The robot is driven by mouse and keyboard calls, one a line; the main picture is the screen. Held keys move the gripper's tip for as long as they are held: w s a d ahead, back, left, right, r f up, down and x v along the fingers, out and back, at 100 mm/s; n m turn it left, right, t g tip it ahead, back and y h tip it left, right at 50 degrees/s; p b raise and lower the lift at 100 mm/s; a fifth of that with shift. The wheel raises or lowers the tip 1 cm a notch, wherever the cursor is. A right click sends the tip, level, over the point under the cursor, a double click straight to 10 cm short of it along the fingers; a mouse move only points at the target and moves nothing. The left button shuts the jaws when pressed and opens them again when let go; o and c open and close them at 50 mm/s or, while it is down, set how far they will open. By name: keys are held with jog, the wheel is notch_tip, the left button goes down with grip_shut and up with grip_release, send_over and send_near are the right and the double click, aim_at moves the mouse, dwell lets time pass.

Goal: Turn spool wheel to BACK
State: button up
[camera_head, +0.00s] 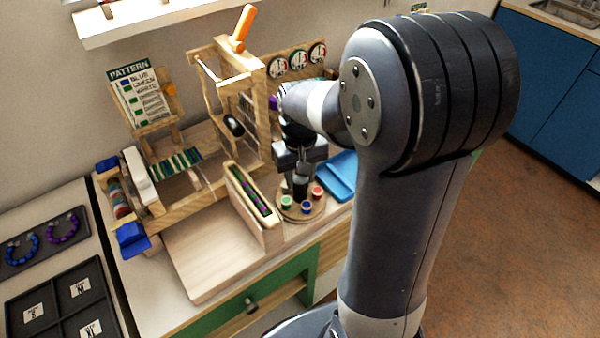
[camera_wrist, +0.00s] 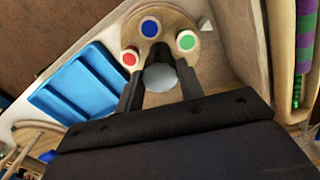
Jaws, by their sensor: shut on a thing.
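The spool wheel (camera_head: 312,213) is a round wooden disc on the bench, with green, blue and red spools on it. In the wrist view the wheel (camera_wrist: 208,48) shows at the top, with the red spool (camera_wrist: 130,58) at left, the blue spool (camera_wrist: 149,28) in the middle and the green spool (camera_wrist: 186,40) at right. My gripper (camera_head: 300,193) points down over the wheel. In the wrist view its fingers are shut on a round grey knob (camera_wrist: 160,77) at the wheel. No BACK mark is readable; part of the wheel is hidden by my gripper.
A blue tray (camera_head: 342,176) lies right of the wheel. A wooden holder (camera_head: 243,207) with a purple and green strip stands close at left. Behind are a wooden frame with an orange handle (camera_head: 242,28) and a pattern card (camera_head: 140,95). My arm covers the right side.

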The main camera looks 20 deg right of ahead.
jog(key=n+p, duration=0.1)
jog(key=n, duration=1.3)
jog(key=shift+n, duration=0.3)
jog(key=n, duration=0.3)
jog(key=shift+n+p, duration=0.3)
jog(key=n, duration=0.3)
jog(key=shift+n, duration=0.4)
jog(key=n, duration=0.5)
jog(key=shift+n, duration=0.7)
jog(key=o, duration=1)
